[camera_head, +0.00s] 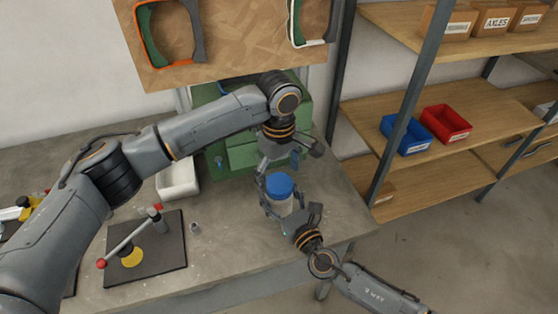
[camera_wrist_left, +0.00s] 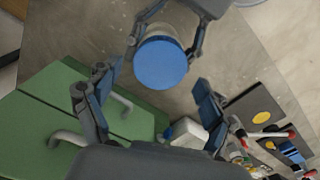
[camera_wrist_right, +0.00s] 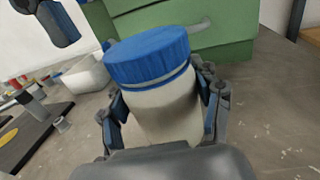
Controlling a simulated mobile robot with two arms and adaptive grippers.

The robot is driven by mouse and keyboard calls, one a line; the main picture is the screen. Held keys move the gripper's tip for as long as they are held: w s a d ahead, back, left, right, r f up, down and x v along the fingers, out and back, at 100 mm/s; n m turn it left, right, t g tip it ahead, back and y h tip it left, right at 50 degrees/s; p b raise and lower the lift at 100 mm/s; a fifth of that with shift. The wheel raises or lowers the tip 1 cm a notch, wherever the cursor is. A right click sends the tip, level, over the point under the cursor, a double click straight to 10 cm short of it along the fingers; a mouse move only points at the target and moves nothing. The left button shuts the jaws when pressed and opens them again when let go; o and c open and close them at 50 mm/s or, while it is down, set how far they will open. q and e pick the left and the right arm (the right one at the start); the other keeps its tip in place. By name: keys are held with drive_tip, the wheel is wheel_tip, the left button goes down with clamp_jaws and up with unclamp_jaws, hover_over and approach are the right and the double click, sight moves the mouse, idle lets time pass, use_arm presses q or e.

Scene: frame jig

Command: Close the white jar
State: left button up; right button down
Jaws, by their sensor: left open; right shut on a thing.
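The white jar (camera_wrist_right: 170,115) stands upright on the bench, with the blue lid (camera_wrist_right: 148,55) on its mouth. A thin gap or pale band shows under the lid's rim in the right wrist view; I cannot tell how tight it sits. My right gripper (camera_wrist_right: 160,112) is shut on the jar's body, a finger on each side. My left gripper (camera_wrist_left: 153,97) is open and empty, pointing down above the lid, apart from it. In the left wrist view the lid (camera_wrist_left: 161,63) lies beyond the fingertips. In the head view the lid (camera_head: 279,186) is below my left gripper.
A green cabinet (camera_head: 240,156) stands behind the jar, with a white bin (camera_head: 178,181) to its left. A dark plate (camera_head: 160,262) with a red-knobbed lever lies on the left of the bench. A shelf rack (camera_head: 470,82) stands to the right.

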use_arm(q)
drive_tip(key=shift+f, duration=1.2)
